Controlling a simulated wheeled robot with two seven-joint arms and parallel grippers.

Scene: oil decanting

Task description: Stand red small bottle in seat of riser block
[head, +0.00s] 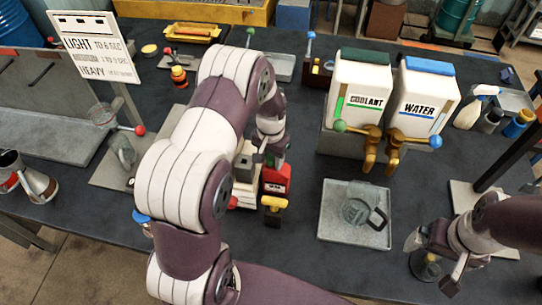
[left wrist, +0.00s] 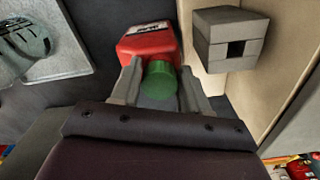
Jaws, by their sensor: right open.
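The red small bottle (head: 276,180) has a green cap and a pale label; it is upright near the middle of the table. It also shows in the left wrist view (left wrist: 148,46). My left gripper (left wrist: 161,82) has its fingers on both sides of the green cap, apparently touching it. In the head view my left gripper (head: 272,145) is over the bottle, partly hidden by my arm. A grey block (left wrist: 230,42) with a square dark opening, possibly the riser block, is beside the bottle; it also shows in the head view (head: 243,168). My right gripper (head: 437,262) is open at lower right.
A yellow-topped item (head: 273,204) stands in front of the bottle. A grey tray (head: 335,228) with a clear jug (head: 356,210) lies to the right. The coolant tank (head: 358,92) and water tank (head: 420,98) stand behind it, their taps projecting forward.

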